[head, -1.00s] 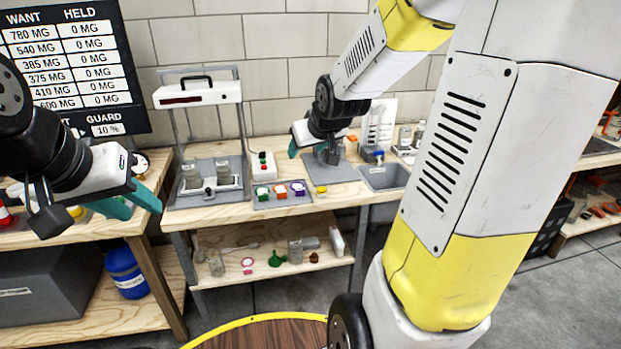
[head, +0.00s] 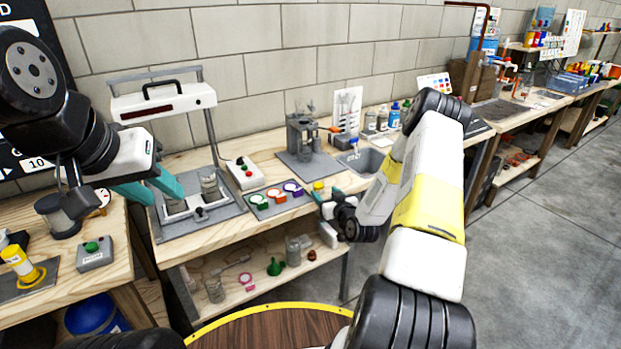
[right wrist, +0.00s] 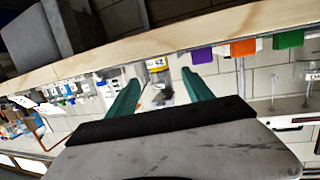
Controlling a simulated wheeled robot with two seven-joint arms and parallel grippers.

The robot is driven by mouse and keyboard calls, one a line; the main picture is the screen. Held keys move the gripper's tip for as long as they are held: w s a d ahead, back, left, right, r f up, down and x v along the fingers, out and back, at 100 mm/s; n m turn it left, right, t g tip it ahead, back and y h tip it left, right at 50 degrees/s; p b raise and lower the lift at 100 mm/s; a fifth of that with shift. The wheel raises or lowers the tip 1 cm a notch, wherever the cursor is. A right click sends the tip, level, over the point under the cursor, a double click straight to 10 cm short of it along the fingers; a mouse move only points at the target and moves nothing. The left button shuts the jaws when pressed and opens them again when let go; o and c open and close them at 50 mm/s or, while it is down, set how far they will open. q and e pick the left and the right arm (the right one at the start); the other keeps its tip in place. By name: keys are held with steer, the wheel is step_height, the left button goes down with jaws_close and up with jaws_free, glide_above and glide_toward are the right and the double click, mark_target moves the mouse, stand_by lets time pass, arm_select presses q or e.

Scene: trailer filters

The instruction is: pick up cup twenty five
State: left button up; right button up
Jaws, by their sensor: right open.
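Cup twenty five is a small yellow cup (head: 318,186) at the front edge of the middle bench, right of the tray of coloured cups. In the right wrist view the yellow cup (right wrist: 156,63) shows a 25 label and lies between and beyond the fingertips. My right gripper (head: 327,196) is open and empty, just in front of and slightly below the cup in the head view. Whether a finger touches the cup cannot be told. My left gripper (head: 152,189) is open and empty at the left, by the white press-like device.
A tray (head: 258,205) with green, orange and purple cups stands left of the yellow cup. A control box (head: 244,173) stands behind it. A grey stand (head: 302,140) and a sink (head: 362,160) are behind and to the right. The lower shelf (head: 262,287) holds several small items.

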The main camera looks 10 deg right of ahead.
mark_target(321, 189)
steer(key=x, duration=0.7)
steer(key=shift+w+d+f, duration=0.15)
steer(key=shift+w+f, duration=0.1)
jaws_close()
steer(key=shift+r, duration=0.1)
